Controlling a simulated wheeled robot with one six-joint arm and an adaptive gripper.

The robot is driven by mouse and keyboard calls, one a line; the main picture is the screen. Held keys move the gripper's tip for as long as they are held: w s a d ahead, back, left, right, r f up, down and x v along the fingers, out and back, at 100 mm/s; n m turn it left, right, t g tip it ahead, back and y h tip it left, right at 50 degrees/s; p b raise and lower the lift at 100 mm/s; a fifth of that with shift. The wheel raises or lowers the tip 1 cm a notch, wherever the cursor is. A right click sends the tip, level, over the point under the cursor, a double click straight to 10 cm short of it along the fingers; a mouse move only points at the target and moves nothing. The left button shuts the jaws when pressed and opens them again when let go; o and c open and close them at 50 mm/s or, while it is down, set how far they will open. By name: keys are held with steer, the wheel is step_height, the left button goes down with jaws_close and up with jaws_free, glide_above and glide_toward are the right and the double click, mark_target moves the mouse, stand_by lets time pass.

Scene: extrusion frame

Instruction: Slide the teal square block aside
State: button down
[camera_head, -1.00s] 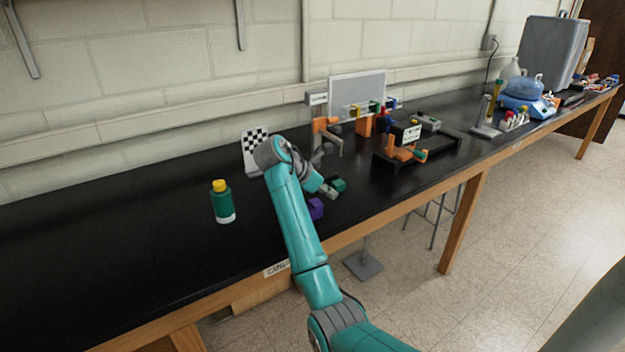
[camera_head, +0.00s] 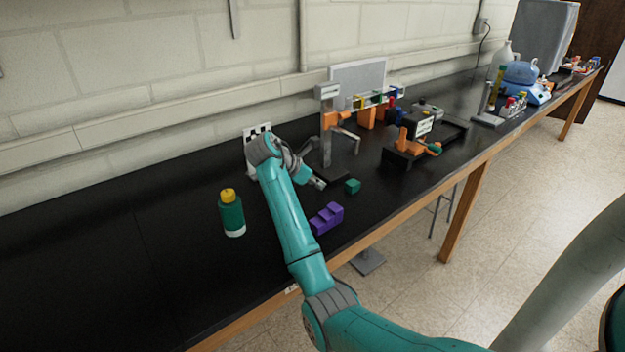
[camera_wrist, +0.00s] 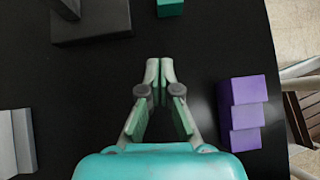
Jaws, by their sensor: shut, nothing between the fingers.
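The teal square block (camera_head: 352,186) lies on the black bench top, right of my gripper (camera_head: 318,183) in the head view. In the wrist view the block (camera_wrist: 170,8) shows at the top edge, partly cut off, ahead of my fingertips (camera_wrist: 160,72). A gap of bare bench lies between the fingertips and the block. My gripper is shut and empty, its tips together.
A purple stepped block (camera_head: 327,217) lies near the bench's front edge, to the right of my gripper in the wrist view (camera_wrist: 240,110). A dark stand base (camera_wrist: 92,20) is ahead left. A green bottle (camera_head: 231,213) and a checkered board (camera_head: 250,143) stand left.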

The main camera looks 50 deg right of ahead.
mark_target(344, 189)
steer(key=x, duration=0.5)
steer(key=shift+f, duration=0.1)
steer(key=d, duration=0.1)
steer(key=s+d, duration=0.1)
steer(key=d, duration=0.1)
steer(key=shift+s+d, duration=0.15)
steer(key=shift+d, duration=0.3)
steer(key=d, duration=0.1)
steer(key=s+d, duration=0.1)
steer(key=d, duration=0.1)
steer(key=shift+d, duration=0.1)
